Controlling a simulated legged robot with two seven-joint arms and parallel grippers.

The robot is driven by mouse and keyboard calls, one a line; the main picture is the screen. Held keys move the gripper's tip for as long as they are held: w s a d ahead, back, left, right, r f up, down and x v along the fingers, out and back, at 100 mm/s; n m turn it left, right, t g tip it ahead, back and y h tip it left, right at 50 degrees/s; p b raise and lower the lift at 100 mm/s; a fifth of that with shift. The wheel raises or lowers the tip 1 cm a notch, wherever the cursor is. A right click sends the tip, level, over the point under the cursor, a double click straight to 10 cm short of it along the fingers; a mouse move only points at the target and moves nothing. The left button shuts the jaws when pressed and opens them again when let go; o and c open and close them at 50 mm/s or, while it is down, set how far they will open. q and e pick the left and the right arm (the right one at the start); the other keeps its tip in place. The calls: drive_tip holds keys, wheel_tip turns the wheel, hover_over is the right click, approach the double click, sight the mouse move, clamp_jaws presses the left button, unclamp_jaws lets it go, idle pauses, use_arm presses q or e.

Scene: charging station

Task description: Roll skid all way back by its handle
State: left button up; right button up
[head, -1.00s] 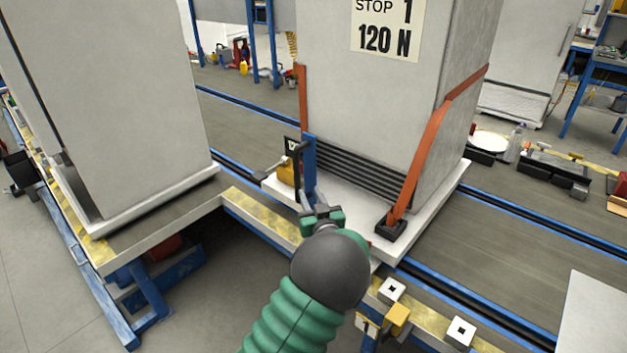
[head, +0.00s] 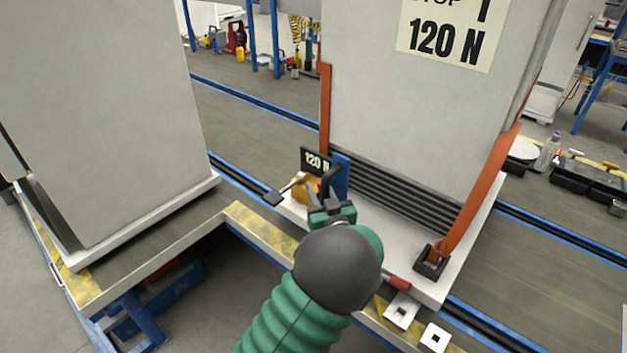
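The skid (head: 468,243) is a white platform on the dark track. It carries a tall grey appliance (head: 420,110) held by orange straps. My round dark wrist hides part of the skid's near edge. The finger gap is hidden, so I cannot tell whether the fingers hold the handle. My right gripper is out of view.
Another grey appliance (head: 105,110) stands on a platform to the left. A yellow-marked ledge (head: 262,236) runs along the track's near side. White square blocks (head: 402,310) sit by the skid's near right corner. Black trays (head: 588,180) are at the right.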

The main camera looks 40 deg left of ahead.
use_arm(q)
drive_tip(key=shift+s+d+r, duration=0.1)
drive_tip(key=shift+d+r, duration=0.35)
drive_tip(key=shift+d, duration=0.5)
drive_tip(key=shift+c, duration=2.3)
drive_tip(key=shift+a, duration=0.2)
clamp_jaws()
drive_tip(key=shift+a+f, duration=0.1)
drive_tip(key=shift+a, duration=0.25)
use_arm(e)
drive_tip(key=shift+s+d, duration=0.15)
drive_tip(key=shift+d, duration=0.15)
use_arm(q)
drive_tip(key=shift+d+f, duration=0.15)
drive_tip(key=shift+d, duration=0.1)
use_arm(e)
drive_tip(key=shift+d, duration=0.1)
